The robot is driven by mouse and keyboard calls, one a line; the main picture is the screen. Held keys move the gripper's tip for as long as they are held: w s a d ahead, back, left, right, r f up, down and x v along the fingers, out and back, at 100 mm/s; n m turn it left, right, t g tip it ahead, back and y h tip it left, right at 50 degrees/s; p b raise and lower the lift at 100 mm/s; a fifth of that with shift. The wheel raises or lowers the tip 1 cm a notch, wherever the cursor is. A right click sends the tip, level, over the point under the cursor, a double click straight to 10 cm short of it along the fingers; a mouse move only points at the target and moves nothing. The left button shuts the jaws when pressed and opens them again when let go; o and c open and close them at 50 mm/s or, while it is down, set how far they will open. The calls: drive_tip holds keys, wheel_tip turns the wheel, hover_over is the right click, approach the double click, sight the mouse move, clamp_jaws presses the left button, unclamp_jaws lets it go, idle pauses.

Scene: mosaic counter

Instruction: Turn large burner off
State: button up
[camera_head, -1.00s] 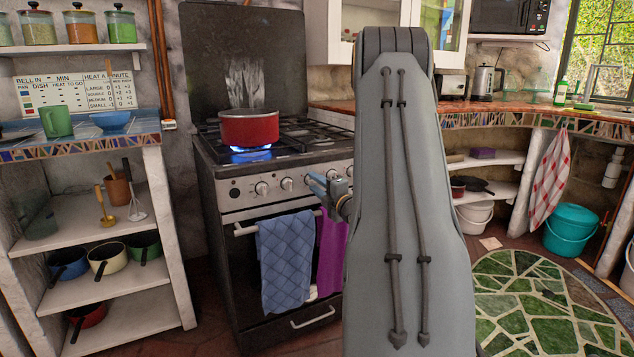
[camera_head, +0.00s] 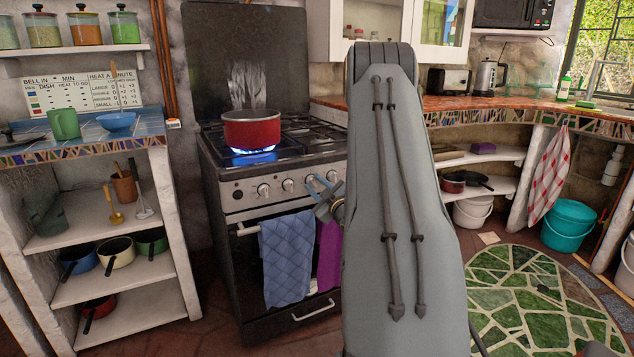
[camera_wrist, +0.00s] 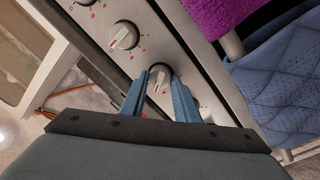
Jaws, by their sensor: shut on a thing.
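My gripper (camera_head: 312,182) is at the stove's front control panel, its blue fingers reaching the row of knobs. In the wrist view my gripper (camera_wrist: 160,88) has one finger on each side of a pale round knob (camera_wrist: 159,77) and is shut on it. Another knob (camera_wrist: 123,35) sits beside it, free. On the stove (camera_head: 225,180) a blue flame (camera_head: 253,156) burns under a red pot (camera_head: 251,129) at the front left burner. The fingers partly hide the held knob in the head view.
A blue towel (camera_head: 286,258) and a purple towel (camera_head: 329,253) hang from the oven handle just below the knobs. A chart (camera_head: 75,93) is on the left wall. Shelves with pans (camera_head: 115,252) stand left; a wooden counter (camera_head: 490,102) runs right.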

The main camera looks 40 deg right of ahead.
drive_tip(key=m+p, duration=0.3)
drive_tip(key=m, duration=0.3)
drive_tip(key=shift+h, duration=0.3)
drive_tip(key=shift+m, duration=0.3)
drive_tip(key=o, duration=1)
drive_tip(key=shift+o, duration=0.2)
drive_tip(key=v, duration=0.7)
drive_tip(key=shift+s+a+p, duration=0.25)
drive_tip(key=shift+s+p, duration=0.05)
drive_tip(key=shift+s, duration=0.05)
drive_tip(key=shift+r, duration=0.1)
